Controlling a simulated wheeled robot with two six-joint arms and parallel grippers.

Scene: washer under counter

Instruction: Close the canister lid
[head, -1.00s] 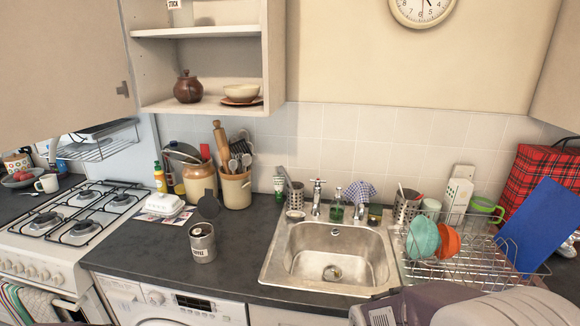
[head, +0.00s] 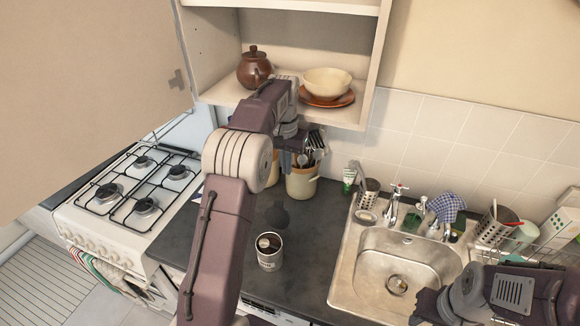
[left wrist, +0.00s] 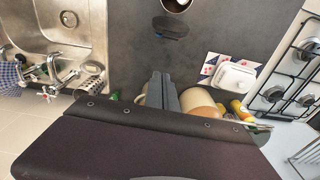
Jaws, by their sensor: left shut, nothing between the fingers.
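The canister (head: 269,256) is a metal tin with a label, standing upright on the dark counter left of the sink. Its round dark lid (head: 277,214) is open, standing up at the far side of the rim. In the left wrist view the canister (left wrist: 177,4) is cut by the top edge, with the lid (left wrist: 170,27) just below it. My left gripper (head: 289,158) is above the back of the counter, beyond the lid and apart from it. Its fingers (left wrist: 159,76) are shut and empty, pointing toward the lid side.
A utensil crock (head: 303,183) stands behind, near my left gripper. The open shelf (head: 350,115) with a teapot and bowl hangs close above my left wrist. The sink (head: 345,262) is to the right, the gas hob (head: 120,215) to the left. Counter around the canister is clear.

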